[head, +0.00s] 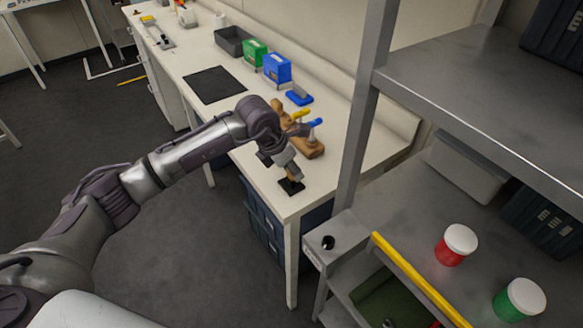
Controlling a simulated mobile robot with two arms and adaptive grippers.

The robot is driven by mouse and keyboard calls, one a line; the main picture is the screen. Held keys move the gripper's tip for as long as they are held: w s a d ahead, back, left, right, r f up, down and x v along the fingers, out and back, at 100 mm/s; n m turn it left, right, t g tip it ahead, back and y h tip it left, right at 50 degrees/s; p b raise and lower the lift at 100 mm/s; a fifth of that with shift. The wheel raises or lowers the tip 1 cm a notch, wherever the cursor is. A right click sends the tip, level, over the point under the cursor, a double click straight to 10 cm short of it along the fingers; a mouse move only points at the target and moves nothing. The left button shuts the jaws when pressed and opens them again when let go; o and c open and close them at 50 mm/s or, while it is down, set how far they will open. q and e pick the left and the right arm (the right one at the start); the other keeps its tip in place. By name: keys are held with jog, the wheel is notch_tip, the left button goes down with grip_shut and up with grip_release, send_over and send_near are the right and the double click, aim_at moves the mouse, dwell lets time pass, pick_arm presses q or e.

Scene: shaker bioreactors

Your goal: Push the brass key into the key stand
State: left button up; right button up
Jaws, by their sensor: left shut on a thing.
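My left gripper (292,176) reaches over the near end of the white bench and points down. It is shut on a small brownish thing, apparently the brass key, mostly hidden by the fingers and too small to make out. Directly below is a small black square base (291,188) on the bench; I cannot tell whether it is the key stand or whether the held thing touches it. Another small black piece (264,161) lies to its left, partly hidden by my arm. My right gripper is not in view.
Farther back are a blue box (277,68), a green box (254,52) and a black mat (214,85). A grey shelf post (361,120) rises close to the right.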

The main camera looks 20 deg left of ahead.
pick_arm(q)
jog(key=shift+f, duration=0.2)
jog(key=o, duration=1.2)
jog(key=shift+a+r, duration=0.1)
jog(key=shift+r, duration=0.25)
jog(key=v, duration=1.1)
jog(key=shift+s+r, duration=0.15)
